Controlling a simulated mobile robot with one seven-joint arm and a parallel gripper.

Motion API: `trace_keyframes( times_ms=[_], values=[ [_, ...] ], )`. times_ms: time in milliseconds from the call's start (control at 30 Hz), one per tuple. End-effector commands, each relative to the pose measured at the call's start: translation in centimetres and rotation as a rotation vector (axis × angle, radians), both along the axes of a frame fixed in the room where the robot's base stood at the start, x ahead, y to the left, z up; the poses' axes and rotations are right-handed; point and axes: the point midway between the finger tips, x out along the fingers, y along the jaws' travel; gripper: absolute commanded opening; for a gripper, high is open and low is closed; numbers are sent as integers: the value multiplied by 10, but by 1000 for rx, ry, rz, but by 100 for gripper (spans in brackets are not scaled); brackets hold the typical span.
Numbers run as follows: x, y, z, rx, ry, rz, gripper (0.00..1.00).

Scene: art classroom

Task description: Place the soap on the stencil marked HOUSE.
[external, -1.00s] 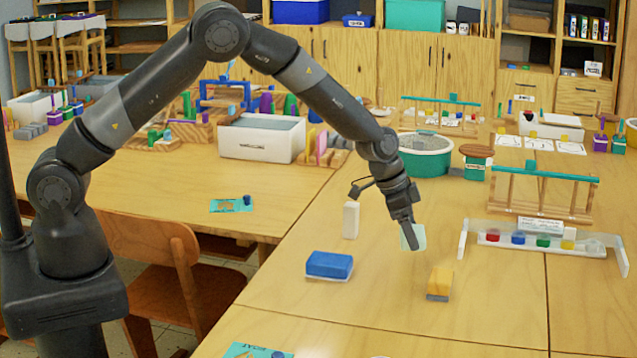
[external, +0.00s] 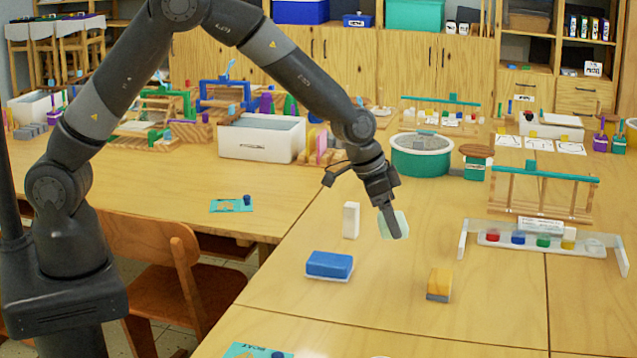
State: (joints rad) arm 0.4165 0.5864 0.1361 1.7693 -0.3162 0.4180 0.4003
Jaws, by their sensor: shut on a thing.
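My gripper (external: 392,224) is above the right-hand table, pointing down. It is shut on a pale green block, which I take to be the soap (external: 402,222); the finger hides part of it. The soap appears held off the table. A teal stencil card (external: 222,207) with a blue knob lies on the left table; its word is too small to read. Another teal card (external: 240,349), cut off by the bottom edge, seems to read BOAT. I cannot make out the word HOUSE on any card.
A white upright block (external: 351,221), a blue sponge-like block (external: 329,265) and a yellow-and-grey block (external: 439,284) stand near my gripper. A teal tub (external: 421,162) is behind it. A paint rack (external: 545,240) is at right. A chair (external: 150,250) stands left of the gap.

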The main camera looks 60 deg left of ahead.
Motion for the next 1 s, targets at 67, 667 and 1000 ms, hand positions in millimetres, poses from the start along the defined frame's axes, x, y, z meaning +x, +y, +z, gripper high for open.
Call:
trace_keyframes(
  times_ms=[67, 667, 1000],
  values=[
    [-2, 42, 1, 1, -1, 99, 51],
    [-119, 336, 8, 0, 0, 962, 51],
    [-182, 399, 7, 0, 0, 1228, 51]
  ],
)
